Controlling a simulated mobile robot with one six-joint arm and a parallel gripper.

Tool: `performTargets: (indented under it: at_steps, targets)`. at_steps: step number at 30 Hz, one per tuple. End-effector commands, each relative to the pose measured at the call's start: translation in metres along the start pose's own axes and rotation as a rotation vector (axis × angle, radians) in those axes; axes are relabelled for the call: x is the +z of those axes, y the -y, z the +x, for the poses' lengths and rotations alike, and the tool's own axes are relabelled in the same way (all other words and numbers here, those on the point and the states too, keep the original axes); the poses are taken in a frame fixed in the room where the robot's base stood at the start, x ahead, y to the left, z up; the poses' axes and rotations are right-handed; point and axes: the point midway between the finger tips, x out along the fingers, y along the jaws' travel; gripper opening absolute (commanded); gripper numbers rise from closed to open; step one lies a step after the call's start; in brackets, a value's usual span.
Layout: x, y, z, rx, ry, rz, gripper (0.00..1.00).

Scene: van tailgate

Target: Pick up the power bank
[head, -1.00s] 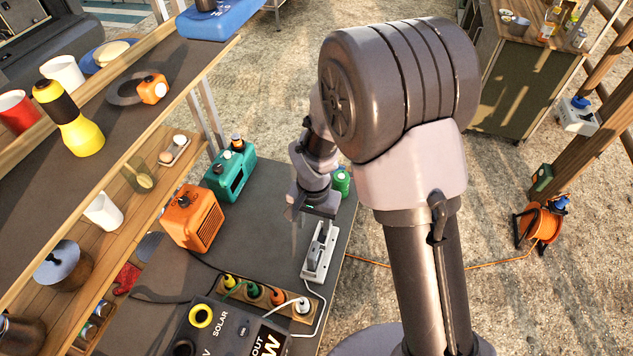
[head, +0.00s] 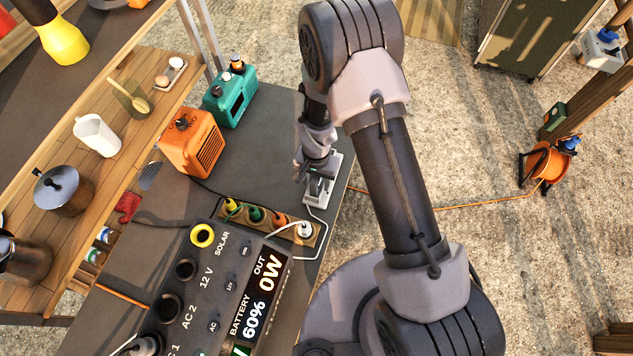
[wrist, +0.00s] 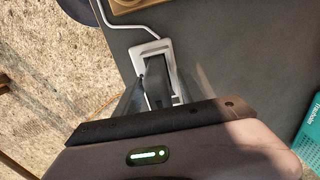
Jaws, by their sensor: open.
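A pale grey cradle (head: 326,180) with a white cable lies near the right edge of the dark tailgate table; it also shows in the wrist view (wrist: 153,47). A dark upright piece (wrist: 158,80) stands in the cradle and looks like the power bank, though I cannot be sure. My gripper (head: 318,187) is over the cradle, pointing down. In the wrist view my gripper (wrist: 160,95) is open, with its fingers around or just above the dark piece. Contact cannot be made out. In the head view my wrist hides part of the cradle.
A power strip (head: 265,221) with several plugs and a large power station (head: 215,285) stand in front of the cradle. An orange box (head: 192,143) and a teal box (head: 230,98) stand to the left. A wooden shelf (head: 110,120) lines the left side.

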Motion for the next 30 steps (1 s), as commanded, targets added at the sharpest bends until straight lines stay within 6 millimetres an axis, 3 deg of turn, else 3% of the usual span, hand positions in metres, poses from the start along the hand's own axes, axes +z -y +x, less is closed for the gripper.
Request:
performTargets:
  at_steps: [3,10,23,30]
  targets:
    - [0.0,0.0,-0.001,0.0,0.0,0.0,0.45]
    - [0.0,0.0,-0.001,0.0,0.0,0.0,0.0]
    - [0.0,0.0,-0.004,0.0,0.0,0.0,0.0]
    - [-0.001,0.001,-0.038,-0.002,-0.002,0.001,0.0]
